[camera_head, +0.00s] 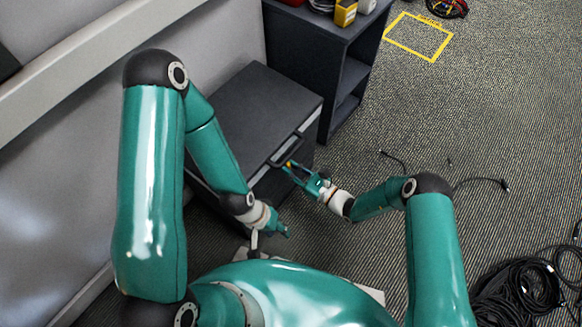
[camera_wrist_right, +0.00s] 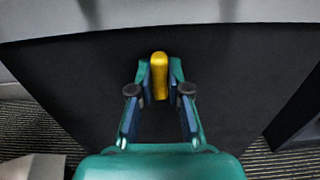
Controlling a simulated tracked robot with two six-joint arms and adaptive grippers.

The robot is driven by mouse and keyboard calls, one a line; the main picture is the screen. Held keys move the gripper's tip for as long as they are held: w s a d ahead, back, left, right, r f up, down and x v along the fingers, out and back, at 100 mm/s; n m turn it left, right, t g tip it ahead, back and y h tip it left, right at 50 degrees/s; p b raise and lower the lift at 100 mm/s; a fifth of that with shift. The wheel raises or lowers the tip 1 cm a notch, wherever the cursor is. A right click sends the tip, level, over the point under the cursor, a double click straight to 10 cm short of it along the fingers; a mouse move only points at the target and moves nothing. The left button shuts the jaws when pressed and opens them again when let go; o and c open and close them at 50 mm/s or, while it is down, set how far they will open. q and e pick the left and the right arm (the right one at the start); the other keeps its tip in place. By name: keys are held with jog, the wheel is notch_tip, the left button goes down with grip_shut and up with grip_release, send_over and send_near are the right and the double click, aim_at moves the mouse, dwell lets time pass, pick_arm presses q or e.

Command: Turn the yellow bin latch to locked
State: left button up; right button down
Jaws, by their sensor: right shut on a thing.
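The yellow latch (camera_wrist_right: 160,72) stands upright in the right wrist view, against the dark front of the bin (camera_wrist_right: 80,85). My right gripper (camera_wrist_right: 160,88) is shut on it, with one fingertip on each side. In the head view the latch is only a small yellow spot (camera_head: 290,164) at the tips of my right gripper (camera_head: 292,168). The dark grey bin (camera_head: 250,105) has its lid closed and a handle on its front edge. My left gripper (camera_head: 283,233) hangs low in front of the bin, apart from it; its fingers are too small to read.
A dark shelf unit (camera_head: 345,60) stands right behind the bin, with a yellow item (camera_head: 345,13) on top. Black cables (camera_head: 520,290) lie coiled at the lower right, and loose ends lie beyond my right arm. The floor inside the yellow marked square (camera_head: 415,35) is clear.

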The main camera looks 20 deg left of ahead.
jog(key=shift+w+d+f+m+b, duration=0.15)
jog(key=shift+m+b, duration=0.35)
jog(key=shift+m, duration=2.45)
jog(key=shift+w+f+m+b, duration=0.1)
jog(key=shift+m+b, duration=0.4)
jog(key=shift+m, duration=2.5)
jog(key=shift+w+d+f+m+b, duration=0.15)
jog(key=shift+m+b, duration=0.35)
jog(key=shift+m, duration=2.45)
jog(key=shift+a+r, duration=0.1)
jog(key=c, duration=1.2)
grip_release()
jog(key=shift+o, duration=0.4)
jog(key=shift+s, duration=0.1)
